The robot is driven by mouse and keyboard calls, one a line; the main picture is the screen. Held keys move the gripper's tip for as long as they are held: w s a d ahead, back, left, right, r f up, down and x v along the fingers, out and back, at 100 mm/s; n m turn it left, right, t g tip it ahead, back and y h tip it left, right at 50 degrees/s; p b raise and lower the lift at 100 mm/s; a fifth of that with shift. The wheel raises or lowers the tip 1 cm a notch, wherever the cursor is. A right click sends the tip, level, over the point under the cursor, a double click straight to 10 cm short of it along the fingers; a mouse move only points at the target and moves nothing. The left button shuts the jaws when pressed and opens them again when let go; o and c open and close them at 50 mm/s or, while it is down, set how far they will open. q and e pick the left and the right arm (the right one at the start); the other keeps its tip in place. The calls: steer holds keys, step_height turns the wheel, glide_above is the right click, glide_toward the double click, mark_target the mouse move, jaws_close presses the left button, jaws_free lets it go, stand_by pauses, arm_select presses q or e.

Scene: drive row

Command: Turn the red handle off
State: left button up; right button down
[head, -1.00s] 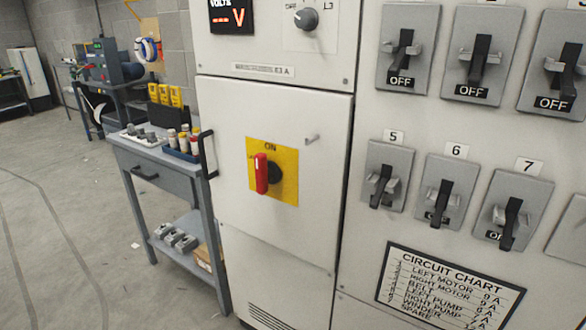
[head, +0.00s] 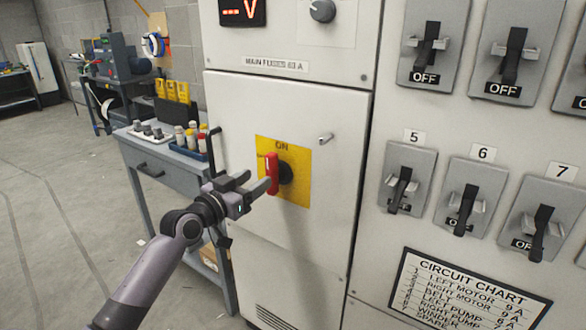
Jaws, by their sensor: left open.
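The red handle (head: 272,174) stands upright on a yellow plate (head: 298,184) on the white cabinet door, with the word ON above it. A dark round hub sits behind it. My left gripper (head: 256,184) has come in from the lower left and is open. Its fingers point right toward the red handle, with the tips close to the handle's left side. I cannot tell whether they touch it. My right gripper is not in view.
The cabinet door has a black pull handle (head: 213,152) at its left edge and a small latch (head: 325,138). Grey breaker switches (head: 405,180) fill the panel at right, above a circuit chart (head: 470,292). A grey workbench (head: 165,165) with bottles stands at left.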

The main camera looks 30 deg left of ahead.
mark_target(268, 171)
arm_select(q)
steer(key=shift+w+d, duration=0.15)
steer(key=shift+w, duration=1.65)
steer(key=shift+w+d, duration=0.1)
steer(key=shift+w, duration=1.65)
jaws_close()
